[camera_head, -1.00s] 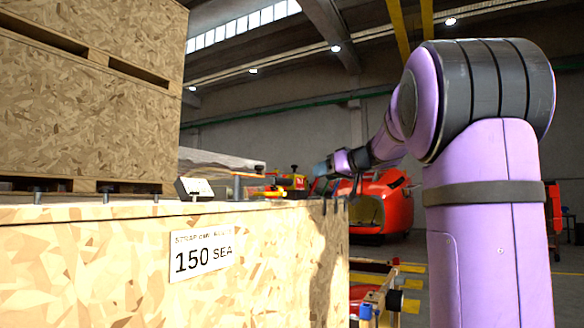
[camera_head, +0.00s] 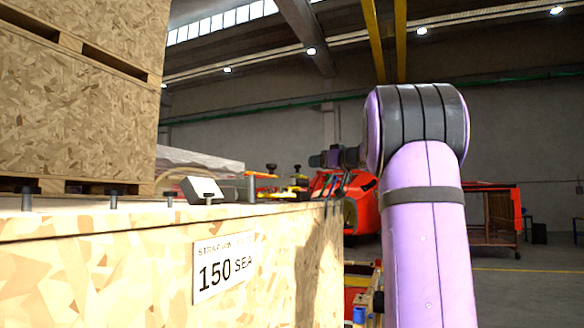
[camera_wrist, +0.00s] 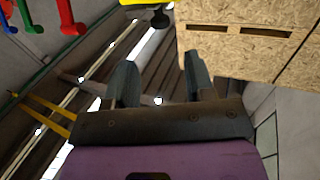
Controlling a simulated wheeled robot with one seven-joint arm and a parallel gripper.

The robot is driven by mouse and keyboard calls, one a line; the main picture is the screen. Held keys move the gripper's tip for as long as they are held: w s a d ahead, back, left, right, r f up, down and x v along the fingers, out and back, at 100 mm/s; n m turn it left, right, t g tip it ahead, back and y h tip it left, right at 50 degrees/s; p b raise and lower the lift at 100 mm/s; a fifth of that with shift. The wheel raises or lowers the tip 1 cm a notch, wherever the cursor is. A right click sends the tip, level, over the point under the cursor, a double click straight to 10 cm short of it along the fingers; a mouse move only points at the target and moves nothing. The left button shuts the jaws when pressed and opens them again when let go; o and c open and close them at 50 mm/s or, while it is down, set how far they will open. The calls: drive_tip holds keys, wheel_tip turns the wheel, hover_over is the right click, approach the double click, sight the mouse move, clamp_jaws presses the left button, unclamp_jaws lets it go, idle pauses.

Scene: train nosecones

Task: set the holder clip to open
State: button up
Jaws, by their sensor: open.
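My gripper (camera_wrist: 160,78) shows in the wrist view with its two grey fingers apart and nothing between them. In the head view my gripper (camera_head: 318,159) is small and dark, above the far right end of the long crate. I cannot make out the holder clip for certain. Dark hooked pieces (camera_head: 334,187) stand at the crate's far right edge, below the gripper in the picture. In the wrist view a yellow part with a black knob (camera_wrist: 160,17) lies at the top edge, beyond the fingers and apart from them.
The long chipboard crate (camera_head: 130,265) fills the lower left; a grey block (camera_head: 203,190), bolts and red and yellow clamps (camera_head: 265,180) stand on it. Stacked crates (camera_head: 75,100) rise behind. Red, green and blue handles (camera_wrist: 70,18) show top left in the wrist view. Floor at right is open.

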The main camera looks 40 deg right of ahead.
drive_tip(key=w, duration=1)
clamp_jaws()
